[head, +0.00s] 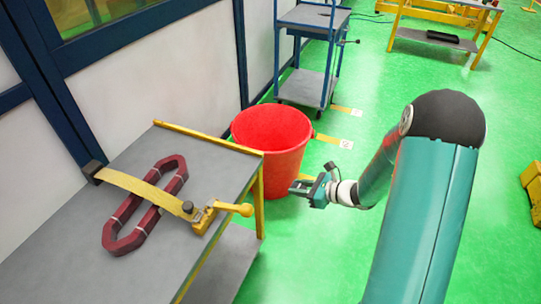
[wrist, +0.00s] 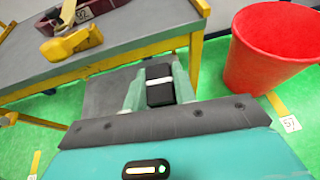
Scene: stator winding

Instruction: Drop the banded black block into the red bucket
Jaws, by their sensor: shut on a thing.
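The red bucket (head: 285,160) stands on the green floor just beyond the right end of the grey table. It also shows at the upper right of the wrist view (wrist: 262,55). My gripper (head: 304,188) is in front of the bucket and slightly right of it in the head view, outside its opening. In the wrist view my gripper (wrist: 159,88) is shut on the banded black block (wrist: 160,96), which has a white band. The bucket is to the right of the block there. The block is too small to make out clearly in the head view.
A grey table (head: 75,240) with yellow edges holds a dark red stator coil (head: 125,235) under a yellow strap clamp (head: 145,190). The clamp's yellow handle (head: 235,209) projects toward my gripper. A blue trolley (head: 310,55) stands behind the bucket.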

